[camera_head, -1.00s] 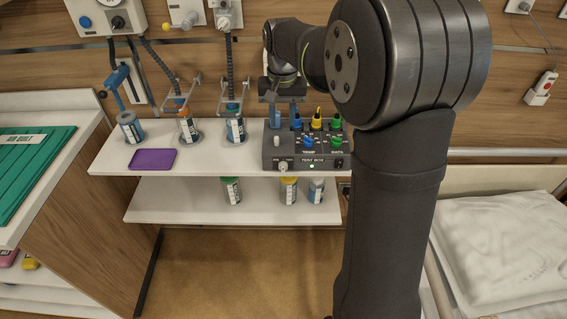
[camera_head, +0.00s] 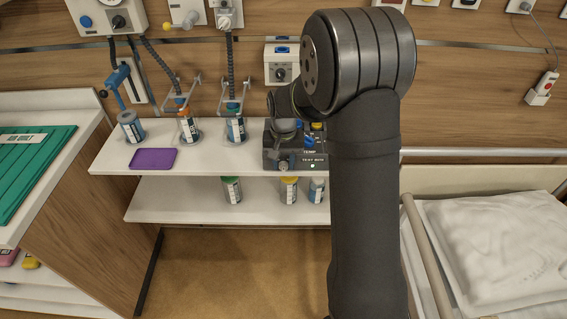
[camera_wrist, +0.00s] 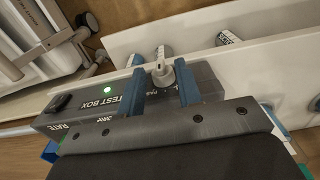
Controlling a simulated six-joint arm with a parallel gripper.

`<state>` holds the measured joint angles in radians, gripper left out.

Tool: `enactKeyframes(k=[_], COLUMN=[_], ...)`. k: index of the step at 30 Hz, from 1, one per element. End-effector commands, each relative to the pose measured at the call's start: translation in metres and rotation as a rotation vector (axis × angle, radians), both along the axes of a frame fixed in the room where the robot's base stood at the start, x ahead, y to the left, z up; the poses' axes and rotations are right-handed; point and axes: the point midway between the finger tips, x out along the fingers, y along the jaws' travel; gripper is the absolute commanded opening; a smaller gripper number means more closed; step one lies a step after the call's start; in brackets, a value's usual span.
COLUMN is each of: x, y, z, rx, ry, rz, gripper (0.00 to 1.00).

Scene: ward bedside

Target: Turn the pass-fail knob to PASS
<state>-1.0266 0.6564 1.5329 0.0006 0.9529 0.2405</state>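The grey test box (camera_head: 310,160) stands on the upper shelf. Its pale pass-fail knob (camera_head: 284,165) is on the front face at the left. In the wrist view the knob (camera_wrist: 162,74) sits between the two blue fingertips of my gripper (camera_wrist: 160,70), with visible gaps at its sides. The gripper is open, and I see no clear contact. Part of a label shows beside the knob, but the fingers and gripper body hide much of the panel. A green light (camera_wrist: 107,90) glows on the box face. In the head view my arm hides the box's right part.
A purple tray (camera_head: 153,159) and several labelled bottles stand on the upper shelf (camera_head: 215,163) to the left. More bottles stand on the lower shelf (camera_head: 160,201). A bed (camera_head: 500,240) is at the right. A wall unit with a dial (camera_head: 281,74) hangs behind the box.

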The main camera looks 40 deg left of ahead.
Motion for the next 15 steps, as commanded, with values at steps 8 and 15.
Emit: enactKeyframes(k=[8,15], x=[0.0001,0.0000], y=[0.0001,0.0001], z=[-0.0084,-0.0082], rx=[0.001,0.001], ry=[-0.001,-0.001], rz=[0.000,0.000], gripper=[0.32,0.10])
